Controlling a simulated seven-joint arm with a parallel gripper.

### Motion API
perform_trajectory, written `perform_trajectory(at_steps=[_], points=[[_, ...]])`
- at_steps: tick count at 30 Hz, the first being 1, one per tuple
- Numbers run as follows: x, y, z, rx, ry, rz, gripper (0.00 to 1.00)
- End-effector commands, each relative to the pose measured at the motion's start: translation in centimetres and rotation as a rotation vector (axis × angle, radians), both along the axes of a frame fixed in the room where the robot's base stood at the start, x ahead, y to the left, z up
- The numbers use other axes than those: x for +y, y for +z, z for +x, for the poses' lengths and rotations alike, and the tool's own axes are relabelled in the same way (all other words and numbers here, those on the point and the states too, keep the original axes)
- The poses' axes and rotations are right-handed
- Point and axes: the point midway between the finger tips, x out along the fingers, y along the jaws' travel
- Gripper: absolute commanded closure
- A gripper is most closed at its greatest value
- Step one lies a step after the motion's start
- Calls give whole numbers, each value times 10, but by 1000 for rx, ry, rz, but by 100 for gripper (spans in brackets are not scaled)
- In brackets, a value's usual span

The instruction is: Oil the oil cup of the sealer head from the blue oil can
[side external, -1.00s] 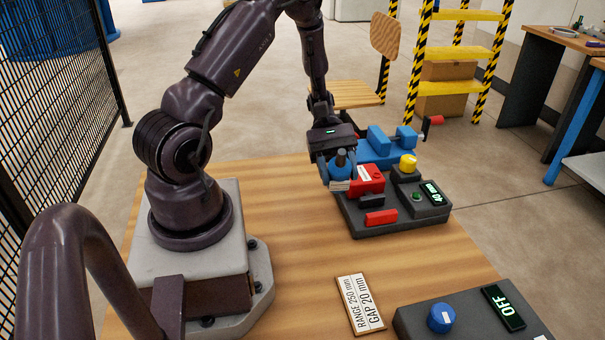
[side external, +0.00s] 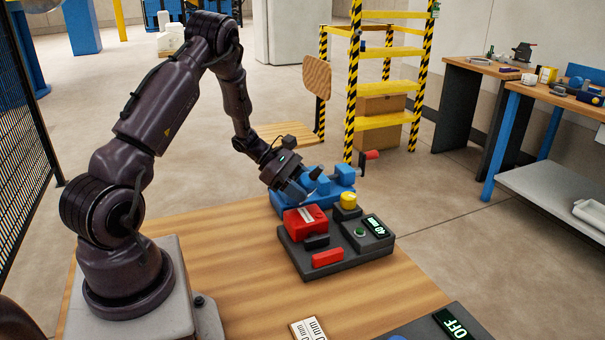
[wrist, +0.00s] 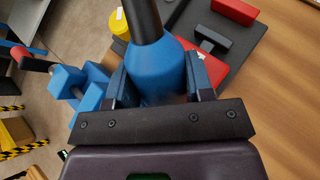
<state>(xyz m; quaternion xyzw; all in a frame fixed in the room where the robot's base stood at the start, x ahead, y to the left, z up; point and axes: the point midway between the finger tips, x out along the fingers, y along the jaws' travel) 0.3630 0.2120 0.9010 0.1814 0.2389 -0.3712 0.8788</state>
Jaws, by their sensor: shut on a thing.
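My gripper (wrist: 155,85) is shut on the blue oil can (wrist: 157,68), which sits between its two pads in the wrist view. The can's dark spout (wrist: 143,18) points away from my wrist and runs off the top edge of that view. In the side view my gripper (side external: 296,186) is tilted above the back of a dark base unit (side external: 345,255), beside a red block with a white label (side external: 305,218). I cannot make out the oil cup, or tell whether the spout touches anything.
The base unit carries a yellow knob (side external: 348,200), a red bar (side external: 327,258), a green button and a display reading 40. A blue device with a red-handled crank (side external: 370,155) stands behind it.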

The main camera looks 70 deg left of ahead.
Motion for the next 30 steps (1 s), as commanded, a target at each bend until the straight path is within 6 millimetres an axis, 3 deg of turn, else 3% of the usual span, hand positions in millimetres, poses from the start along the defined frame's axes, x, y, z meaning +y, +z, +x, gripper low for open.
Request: perform_trajectory(at_steps=[15, 30], points=[[3, -1, -2, 10, -1, 24, 85], [25, -2, -16, 385, -10, 679, 85]])
